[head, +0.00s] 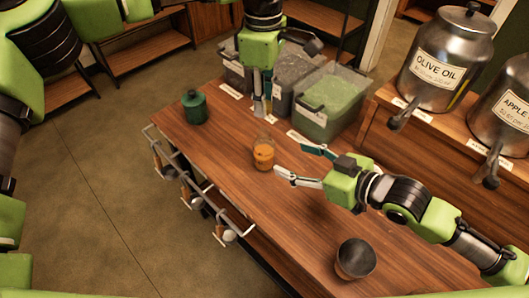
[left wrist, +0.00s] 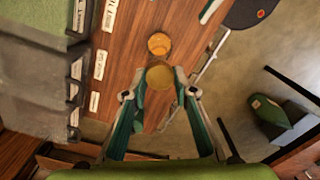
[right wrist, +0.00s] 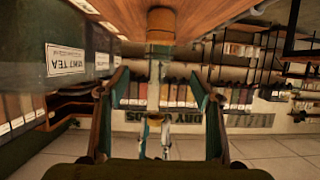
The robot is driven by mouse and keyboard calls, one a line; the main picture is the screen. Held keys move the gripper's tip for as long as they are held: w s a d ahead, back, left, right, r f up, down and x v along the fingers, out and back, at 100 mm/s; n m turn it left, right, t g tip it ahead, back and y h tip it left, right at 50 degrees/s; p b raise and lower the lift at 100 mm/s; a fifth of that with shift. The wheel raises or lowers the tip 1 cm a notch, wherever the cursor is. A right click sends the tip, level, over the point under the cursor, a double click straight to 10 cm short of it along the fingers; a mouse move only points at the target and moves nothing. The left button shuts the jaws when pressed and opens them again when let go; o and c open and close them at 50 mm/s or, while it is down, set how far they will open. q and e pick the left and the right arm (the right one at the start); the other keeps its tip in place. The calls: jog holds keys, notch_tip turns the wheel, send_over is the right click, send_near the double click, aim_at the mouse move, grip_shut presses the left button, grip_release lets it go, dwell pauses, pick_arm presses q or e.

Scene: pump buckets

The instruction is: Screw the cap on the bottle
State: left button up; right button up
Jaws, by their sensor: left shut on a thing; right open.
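The bottle (head: 263,156) stands on the wooden table, with orange contents below and clear glass above. In the left wrist view its orange part (left wrist: 159,43) shows beyond the fingertips. My left gripper (head: 263,108) points down above the bottle. It is shut on a round yellowish piece (left wrist: 160,78), seemingly the cap; its edge against the bottle is hard to make out. My right gripper (head: 301,163) is open at the bottle's right, with its fingers toward it. In the right wrist view the bottle (right wrist: 160,26) shows upside down beyond the open fingers.
A dark green canister (head: 194,108) stands at the table's left edge. Grey and green bins (head: 322,122) with labels line the far side. A dark bowl (head: 356,259) sits near the front. Metal dispensers (head: 447,60) stand at the right. Hooks with scoops (head: 195,200) hang off the left edge.

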aim_at(271, 150)
pick_arm(q)
jog(key=shift+w, duration=0.1)
pick_arm(e)
jog(key=x, duration=1.2)
jog(key=c, duration=1.7)
pick_arm(q)
jog(key=shift+f, duration=2.5)
